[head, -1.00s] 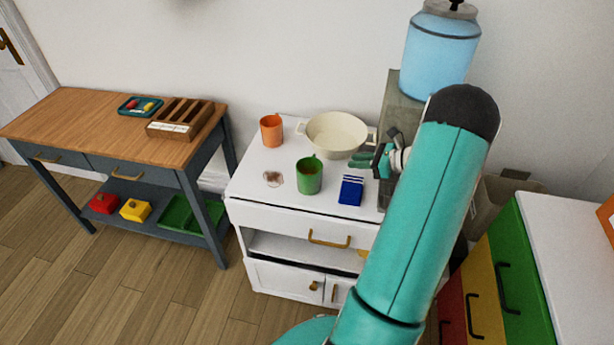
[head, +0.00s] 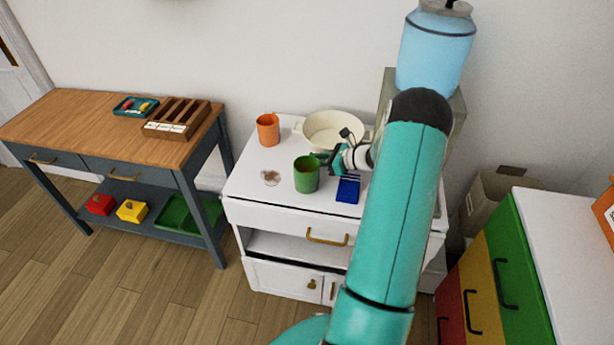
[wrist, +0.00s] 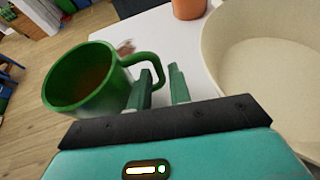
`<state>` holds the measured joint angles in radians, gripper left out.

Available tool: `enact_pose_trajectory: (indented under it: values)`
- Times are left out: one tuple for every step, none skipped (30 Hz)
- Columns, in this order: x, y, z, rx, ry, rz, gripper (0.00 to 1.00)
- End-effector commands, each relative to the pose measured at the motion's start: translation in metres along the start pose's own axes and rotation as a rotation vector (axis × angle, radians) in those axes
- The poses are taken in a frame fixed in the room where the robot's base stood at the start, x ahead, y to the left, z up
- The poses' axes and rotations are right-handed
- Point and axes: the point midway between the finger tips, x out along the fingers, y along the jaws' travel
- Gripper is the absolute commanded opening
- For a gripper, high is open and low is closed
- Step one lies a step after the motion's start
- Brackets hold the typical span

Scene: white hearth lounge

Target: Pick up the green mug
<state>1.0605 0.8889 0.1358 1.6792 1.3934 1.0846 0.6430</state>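The green mug (head: 306,177) stands upright on the white cabinet top (head: 245,181), with dark contents inside. In the wrist view the green mug (wrist: 80,84) is on the left, its handle (wrist: 150,62) pointing toward the fingers. My gripper (head: 332,157) is at the mug's right side in the head view. In the wrist view my gripper's two green fingers (wrist: 162,86) stand apart with a gap between them. The left finger overlaps the lower end of the handle; I cannot tell whether they touch.
A cream bowl (head: 318,127) stands close behind my gripper, and an orange mug (head: 268,130) is at the back left. A dark blue box (head: 347,190) lies right of the green mug. A brown stain (head: 270,177) marks the top. A blue jar (head: 435,50) stands behind.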

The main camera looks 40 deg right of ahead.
Motion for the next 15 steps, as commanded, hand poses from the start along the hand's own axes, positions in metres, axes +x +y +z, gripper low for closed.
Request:
enact_pose_trajectory:
  values:
    - [0.0015, -0.0003, 0.0002, -0.001, 0.000, -0.001, 0.20]
    - [0.0017, -0.0003, 0.0003, -0.001, 0.000, -0.001, 0.20]
    - [0.0015, -0.0004, 0.0003, -0.001, 0.000, -0.001, 0.20]
    - [0.0014, -0.0003, 0.0003, -0.001, 0.000, -0.001, 0.20]
    - [0.0013, -0.0003, 0.0003, -0.001, 0.000, -0.001, 0.20]
    - [0.0012, -0.0003, 0.0003, -0.001, 0.000, -0.001, 0.20]
    - [0.0012, -0.0003, 0.0003, -0.001, 0.000, -0.001, 0.14]
    - [0.0012, -0.0002, 0.0002, -0.001, 0.000, -0.001, 0.08]
    - [0.0011, -0.0002, 0.0002, -0.001, 0.000, -0.001, 0.00]
    - [0.0011, -0.0002, 0.0002, -0.001, 0.000, -0.001, 0.00]
    - [0.0011, -0.0002, 0.0002, -0.001, 0.000, -0.001, 0.00]
    - [0.0011, -0.0002, 0.0002, -0.001, 0.000, -0.001, 0.00]
    - [0.0011, -0.0001, 0.0002, -0.001, 0.000, -0.001, 0.00]
    - [0.0010, -0.0001, 0.0002, -0.001, 0.000, -0.001, 0.00]
    - [0.0010, -0.0003, 0.0009, -0.001, -0.001, -0.001, 0.00]
